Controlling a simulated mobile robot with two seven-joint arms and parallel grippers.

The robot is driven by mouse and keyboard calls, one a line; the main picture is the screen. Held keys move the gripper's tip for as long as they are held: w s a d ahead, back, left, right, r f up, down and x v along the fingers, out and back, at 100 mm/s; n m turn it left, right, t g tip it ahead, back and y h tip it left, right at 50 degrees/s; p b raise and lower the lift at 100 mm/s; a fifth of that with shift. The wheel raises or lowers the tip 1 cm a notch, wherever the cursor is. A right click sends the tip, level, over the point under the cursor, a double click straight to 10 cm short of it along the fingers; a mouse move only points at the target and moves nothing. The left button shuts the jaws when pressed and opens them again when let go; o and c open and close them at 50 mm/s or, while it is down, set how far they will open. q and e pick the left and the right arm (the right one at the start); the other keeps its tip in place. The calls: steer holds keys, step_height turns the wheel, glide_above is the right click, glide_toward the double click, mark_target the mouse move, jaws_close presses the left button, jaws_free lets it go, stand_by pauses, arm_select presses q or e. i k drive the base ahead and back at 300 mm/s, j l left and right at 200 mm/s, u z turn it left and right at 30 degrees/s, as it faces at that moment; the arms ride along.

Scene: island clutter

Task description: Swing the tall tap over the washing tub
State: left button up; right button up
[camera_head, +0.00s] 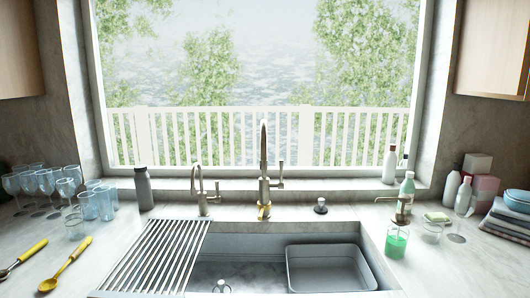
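The tall tap (263,160) stands upright behind the sink, near the middle of the view. Its arch appears almost edge-on, so its spout seems to point toward me. A side lever (278,184) sticks out on its right. The washing tub is a grey rectangular basin (289,270) in the right part of the sink. The tap stands behind and to the left of the tub, and its visible column is not in line with the tub. Neither of my grippers is in view.
A shorter tap (201,190) stands left of the tall one. A slatted drying rack (150,262) covers the sink's left part. Glasses (46,182) and yellow-handled utensils (66,264) are at left. A green soap dispenser (397,240), bottles (407,186) and folded cloths (508,220) are at right.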

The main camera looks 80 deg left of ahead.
mark_target(263, 161)
steer(key=u, duration=2.6)
steer(key=i+j+u, duration=0.2)
steer(key=k+j, duration=0.1)
steer(key=j, duration=0.05)
